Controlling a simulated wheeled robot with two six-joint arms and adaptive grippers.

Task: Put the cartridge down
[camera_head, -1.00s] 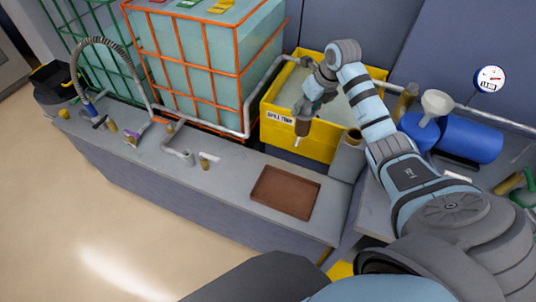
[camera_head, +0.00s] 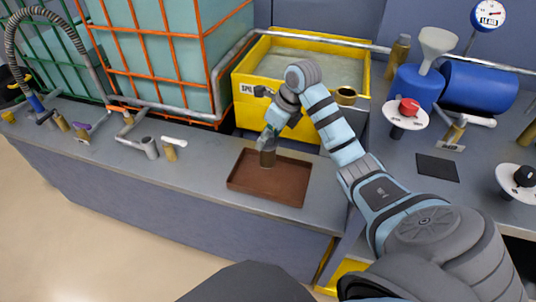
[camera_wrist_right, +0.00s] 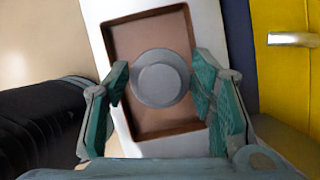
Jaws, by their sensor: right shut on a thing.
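The cartridge (camera_head: 267,156), a dark brownish cylinder with a grey round end, is upright over the brown tray (camera_head: 240,185). In the right wrist view its round end (camera_wrist_right: 160,78) sits between the pads, with the tray (camera_wrist_right: 118,38) around it. My right gripper (camera_head: 267,143) is shut on the cartridge from above. I cannot tell whether the cartridge's lower end touches the tray floor. My left gripper is not in view.
The yellow spill tank (camera_head: 300,125) stands just behind the tray. A grey pipe fitting (camera_head: 149,148) and a tan valve with a white handle (camera_head: 171,150) stand to the left. The bench front edge is close to the tray.

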